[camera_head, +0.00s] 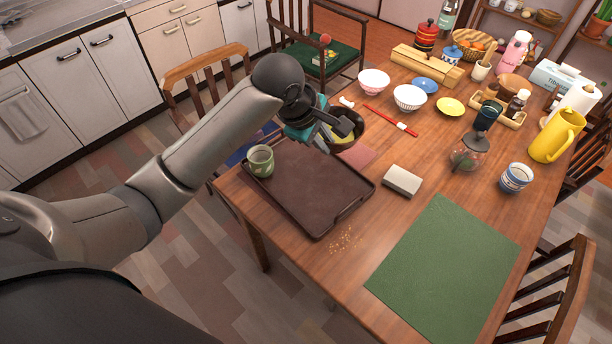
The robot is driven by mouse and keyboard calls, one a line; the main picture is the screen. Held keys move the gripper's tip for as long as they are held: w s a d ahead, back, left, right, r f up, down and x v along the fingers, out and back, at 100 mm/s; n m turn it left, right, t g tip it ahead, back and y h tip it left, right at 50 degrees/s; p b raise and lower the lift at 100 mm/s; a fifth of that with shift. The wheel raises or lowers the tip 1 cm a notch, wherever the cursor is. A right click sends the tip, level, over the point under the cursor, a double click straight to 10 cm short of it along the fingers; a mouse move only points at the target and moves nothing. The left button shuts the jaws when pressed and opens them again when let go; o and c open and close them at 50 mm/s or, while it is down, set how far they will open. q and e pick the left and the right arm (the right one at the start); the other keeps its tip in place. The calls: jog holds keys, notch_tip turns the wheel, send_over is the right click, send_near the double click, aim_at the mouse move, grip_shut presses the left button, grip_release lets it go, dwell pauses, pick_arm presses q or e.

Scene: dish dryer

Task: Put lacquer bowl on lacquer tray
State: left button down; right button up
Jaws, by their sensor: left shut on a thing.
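The lacquer tray (318,205), dark brown with a raised rim, lies near the left corner of the wooden table. A green cup (260,161) stands upright on its left part. My left gripper (340,127) is beyond the tray's far edge, shut on a dark bowl (357,122), which looks like the lacquer bowl. The gripper covers much of the bowl, so its exact tilt and its height above the table are hard to tell. My right gripper is not in view.
A grey block (402,180) lies right of the tray, and a green mat (445,268) lies farther right. White bowls (410,98), red chopsticks (390,119) and a glass jar (466,155) stand or lie beyond. The tray's middle and right are clear. Crumbs lie by its near edge.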

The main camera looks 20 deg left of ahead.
pick_arm(q)
jog(key=shift+w+a+f+n+y, duration=0.2)
jog(key=shift+w+f+n+y, duration=0.15)
jog(key=shift+n, duration=0.35)
jog(key=shift+f, duration=0.35)
notch_tip(320, 180, down, 15)
jog(key=b, duration=0.5)
jog(key=shift+a+f, duration=0.1)
jog(key=shift+f, duration=0.05)
notch_tip(320, 180, down, 4)
jog(key=shift+f+b, duration=0.1)
jog(key=shift+b, duration=0.85)
jog(key=c, duration=0.9)
grip_release()
jog(key=shift+f, duration=0.1)
